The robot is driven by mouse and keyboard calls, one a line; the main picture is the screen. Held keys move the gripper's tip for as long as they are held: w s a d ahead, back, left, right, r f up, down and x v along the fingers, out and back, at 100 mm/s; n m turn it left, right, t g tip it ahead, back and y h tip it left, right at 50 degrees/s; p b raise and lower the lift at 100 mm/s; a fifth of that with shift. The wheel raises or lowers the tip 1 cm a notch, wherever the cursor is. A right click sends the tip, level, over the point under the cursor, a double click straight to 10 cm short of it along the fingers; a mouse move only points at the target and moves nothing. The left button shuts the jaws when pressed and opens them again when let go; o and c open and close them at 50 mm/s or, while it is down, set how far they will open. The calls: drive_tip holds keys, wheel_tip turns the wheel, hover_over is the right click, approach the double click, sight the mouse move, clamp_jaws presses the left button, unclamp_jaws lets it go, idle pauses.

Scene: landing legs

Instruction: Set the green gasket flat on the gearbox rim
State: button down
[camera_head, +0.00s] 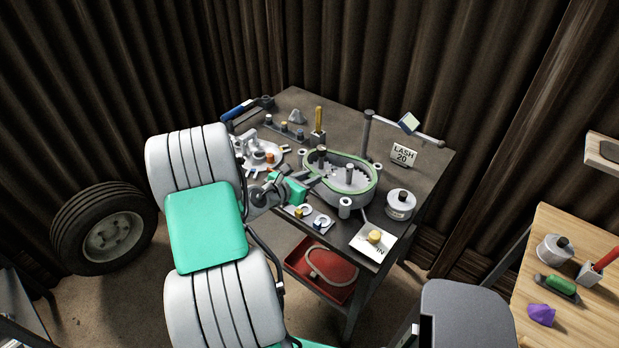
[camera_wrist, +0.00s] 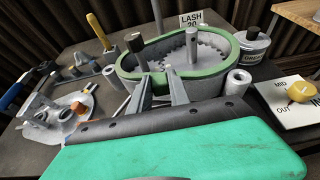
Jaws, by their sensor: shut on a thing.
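The gearbox (camera_head: 336,193) is a grey rounded housing with toothed gears and upright shafts inside, standing on the dark workbench. The thin green gasket (camera_head: 372,187) runs along the housing's top edge. In the wrist view the gasket (camera_wrist: 222,72) follows the outline of the gearbox (camera_wrist: 207,88) rim; I cannot tell whether it touches all round. My gripper (camera_head: 314,178) reaches in from the left at the near side of the rim. In the wrist view my gripper's (camera_wrist: 160,80) two fingers are shut on the gasket's near edge, hiding that part.
Two shafts (camera_wrist: 192,46) rise inside the gearbox. A grease tin (camera_head: 400,204), a grey sleeve (camera_head: 345,207) and a white card (camera_head: 371,243) with a yellow knob stand close by. A tall post (camera_head: 367,132) stands behind. A red tray (camera_head: 319,272) sits on the lower shelf.

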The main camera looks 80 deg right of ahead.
drive_tip(key=shift+f, duration=0.15)
drive_tip(key=c, duration=1.1)
unclamp_jaws()
drive_tip(key=shift+c, duration=0.2)
